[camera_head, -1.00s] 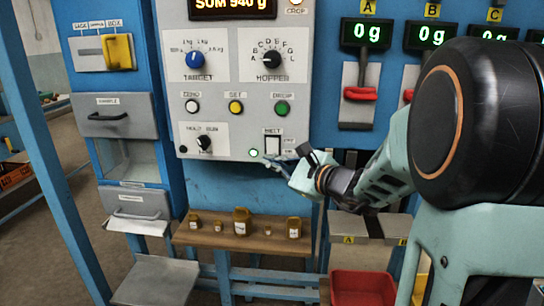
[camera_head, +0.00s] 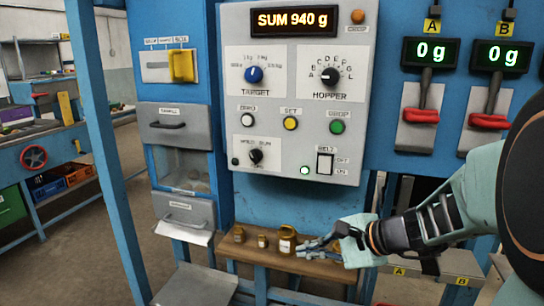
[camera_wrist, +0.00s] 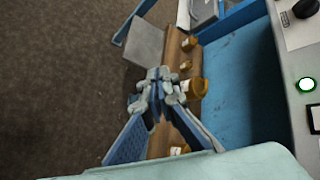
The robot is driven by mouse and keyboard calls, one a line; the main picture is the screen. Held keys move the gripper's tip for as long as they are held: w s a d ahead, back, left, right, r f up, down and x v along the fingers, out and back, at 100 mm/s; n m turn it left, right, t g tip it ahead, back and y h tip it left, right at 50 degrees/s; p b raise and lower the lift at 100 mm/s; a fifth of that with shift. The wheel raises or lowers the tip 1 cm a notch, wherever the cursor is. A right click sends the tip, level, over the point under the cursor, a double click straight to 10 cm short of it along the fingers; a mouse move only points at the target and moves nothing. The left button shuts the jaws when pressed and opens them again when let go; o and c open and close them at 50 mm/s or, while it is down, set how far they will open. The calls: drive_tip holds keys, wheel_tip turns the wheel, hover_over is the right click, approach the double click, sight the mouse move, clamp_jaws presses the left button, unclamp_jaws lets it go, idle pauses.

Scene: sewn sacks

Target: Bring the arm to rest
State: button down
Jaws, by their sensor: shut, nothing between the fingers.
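My gripper (camera_head: 318,247) is below the control panel, in front of the small wooden shelf with brown jars. In the wrist view my gripper (camera_wrist: 158,78) has its fingertips together with nothing held between them. It overlaps the shelf and jars in both views, and whether it touches any jar cannot be told. My arm reaches in from the right in the head view.
The control panel (camera_head: 296,150) reads SUM 940 g, with a lit green lamp by the belt switch. Jars (camera_head: 287,240) stand on the wooden shelf (camera_head: 262,256). Two red levers (camera_head: 421,116) sit at right. Blue posts (camera_head: 105,150) and a grey tray (camera_head: 197,287) stand left.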

drive_tip(key=s+d+f+n+g+h+b, duration=0.2)
drive_tip(key=s+d+f+n+g+h, duration=0.35)
drive_tip(key=s+d+f+n, duration=0.55)
drive_tip(key=s+d+n+g+h+b, duration=0.15)
drive_tip(key=s+d+h, duration=0.25)
drive_tip(key=d, duration=0.6)
drive_tip(key=s+d+n+g+h+b, duration=0.1)
drive_tip(key=s+d+n+h, duration=0.3)
drive_tip(key=d, duration=0.6)
drive_tip(key=s+a+r+m+t+y+p, duration=0.1)
drive_tip(key=a+r+t+y+p, duration=0.15)
drive_tip(key=a+r, duration=0.5)
drive_tip(key=a+r+m+t+y+p, duration=0.1)
drive_tip(key=a+r+t+p, duration=0.2)
drive_tip(key=a, duration=0.8)
drive_tip(key=s+a+r+m+t+y+p, duration=0.1)
drive_tip(key=a+r+y+p, duration=0.1)
drive_tip(key=a+r, duration=0.6)
wheel_tip(320, 180, up, 10)
drive_tip(key=p, duration=1.1)
drive_tip(key=shift+w+a+f+p, duration=0.15)
drive_tip(key=shift+p, duration=0.25)
